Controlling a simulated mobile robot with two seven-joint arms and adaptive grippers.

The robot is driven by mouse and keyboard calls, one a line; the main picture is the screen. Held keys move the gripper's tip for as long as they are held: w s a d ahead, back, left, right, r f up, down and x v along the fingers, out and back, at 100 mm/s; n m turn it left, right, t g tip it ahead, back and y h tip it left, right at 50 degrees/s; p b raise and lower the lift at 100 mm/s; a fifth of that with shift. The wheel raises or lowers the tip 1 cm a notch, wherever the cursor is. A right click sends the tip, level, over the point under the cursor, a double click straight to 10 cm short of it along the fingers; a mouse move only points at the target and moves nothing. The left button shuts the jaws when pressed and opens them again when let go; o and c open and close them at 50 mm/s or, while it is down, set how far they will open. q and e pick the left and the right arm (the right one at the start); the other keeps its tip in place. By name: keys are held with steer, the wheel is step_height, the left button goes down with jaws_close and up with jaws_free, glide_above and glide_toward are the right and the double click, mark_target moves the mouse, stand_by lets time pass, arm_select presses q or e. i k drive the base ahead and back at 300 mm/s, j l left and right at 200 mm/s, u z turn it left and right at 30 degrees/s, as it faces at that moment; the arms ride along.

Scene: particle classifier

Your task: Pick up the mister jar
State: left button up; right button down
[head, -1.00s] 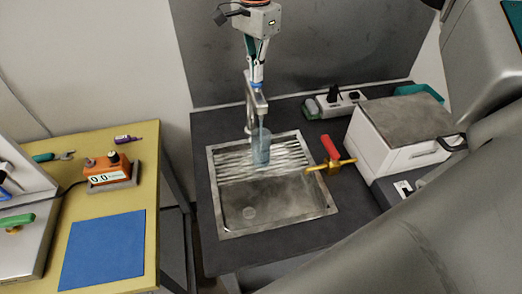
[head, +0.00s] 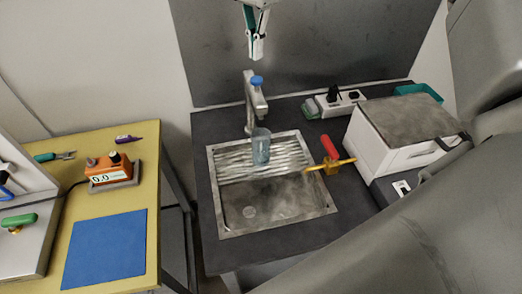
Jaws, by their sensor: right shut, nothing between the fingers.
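The mister jar (head: 261,148), a clear bluish cup-like vessel, stands upright on the ribbed part of the sink (head: 222,225), under the spout of the grey faucet (head: 251,105). A blue knob (head: 257,81) sits on top of the faucet. My right gripper (head: 257,54) hangs at the top of the head view, pointing down, above the faucet and apart from it. Its fingers are together with nothing between them. My left gripper is not in view.
A brass valve with a red handle (head: 329,147) stands at the sink's right edge. A white box (head: 405,135) and a power strip (head: 338,103) are to the right. A yellow table (head: 150,190) on the left holds an orange meter (head: 109,170) and a blue mat (head: 105,249).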

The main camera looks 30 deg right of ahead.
mark_target(260, 137)
steer(key=k, duration=1)
